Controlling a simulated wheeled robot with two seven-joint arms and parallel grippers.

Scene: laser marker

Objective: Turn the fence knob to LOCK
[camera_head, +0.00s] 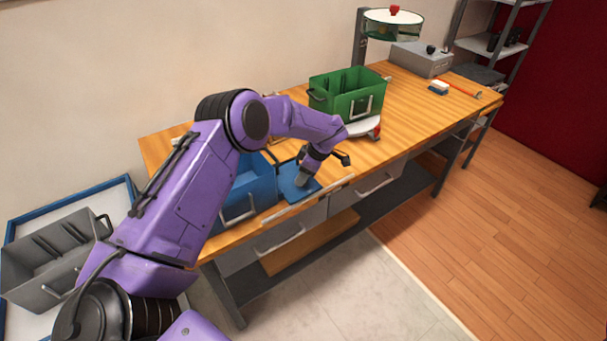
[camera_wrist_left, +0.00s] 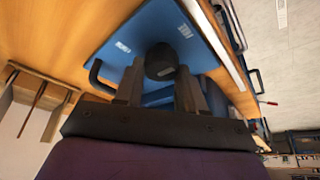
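The dark round knob (camera_wrist_left: 161,62) stands on a flat blue plate (camera_wrist_left: 125,35) in the left wrist view. Two small white markings lie on the plate, too small to read; I cannot tell where the knob points. My left gripper (camera_wrist_left: 160,80) is open, with one finger on each side of the knob's near part and small gaps showing. Contact cannot be made out. In the head view my left gripper (camera_head: 303,178) reaches down over the blue plate (camera_head: 287,181) and hides the knob. A pale rail (camera_head: 300,202) runs along the plate's front side. My right gripper is not in view.
A blue bin (camera_head: 238,205) stands just left of the plate. A green bin (camera_head: 335,100) stands behind, near a white and red device (camera_head: 366,126). A grey box (camera_head: 420,60) and a brush (camera_head: 438,88) lie farther right. The table's middle right is clear.

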